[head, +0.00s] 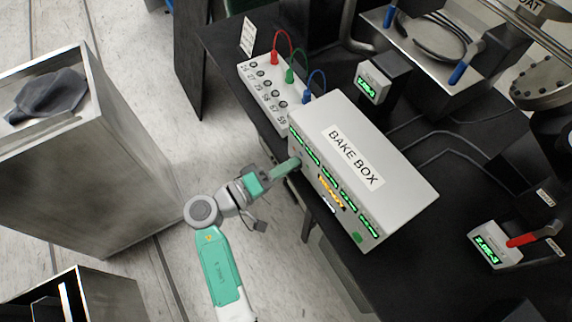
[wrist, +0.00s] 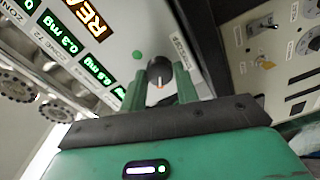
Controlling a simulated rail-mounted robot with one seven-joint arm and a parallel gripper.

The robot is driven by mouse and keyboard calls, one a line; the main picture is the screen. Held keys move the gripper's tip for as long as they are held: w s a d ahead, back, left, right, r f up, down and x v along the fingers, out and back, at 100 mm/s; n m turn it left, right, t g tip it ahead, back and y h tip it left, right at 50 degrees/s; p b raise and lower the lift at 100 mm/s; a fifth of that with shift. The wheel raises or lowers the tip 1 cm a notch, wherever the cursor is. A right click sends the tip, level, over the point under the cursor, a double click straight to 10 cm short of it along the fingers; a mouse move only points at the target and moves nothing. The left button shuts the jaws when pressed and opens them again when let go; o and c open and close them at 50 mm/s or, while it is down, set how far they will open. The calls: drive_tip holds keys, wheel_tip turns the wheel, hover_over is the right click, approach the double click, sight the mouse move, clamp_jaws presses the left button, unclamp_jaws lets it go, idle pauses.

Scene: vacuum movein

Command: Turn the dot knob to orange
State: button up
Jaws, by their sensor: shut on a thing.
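The dark round knob (wrist: 158,70) is on the front panel of the white box in the wrist view. A short orange-and-white mark shows on its lower edge. A green dot (wrist: 138,55) is on the panel to the upper left of the knob, and a small label (wrist: 181,47) is to the right, too blurred to read. My gripper (wrist: 160,86) has its two green fingers on either side of the knob, shut on it. In the head view, my gripper (head: 295,163) meets the front left part of the white BAKE BOX (head: 395,175); the knob is hidden there.
The box front carries several green displays (head: 327,177) and an orange one (head: 331,191). A white panel (head: 262,88) with red, green and blue leads stands to the left. The black table (head: 230,45) holds other instruments. A grey cabinet (head: 120,190) stands left of my arm.

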drive_tip(key=o, duration=1)
drive_tip(key=shift+c, duration=0.2)
drive_tip(key=p+v, duration=0.1)
drive_tip(key=v, duration=0.7)
drive_tip(key=shift+d+f, duration=0.1)
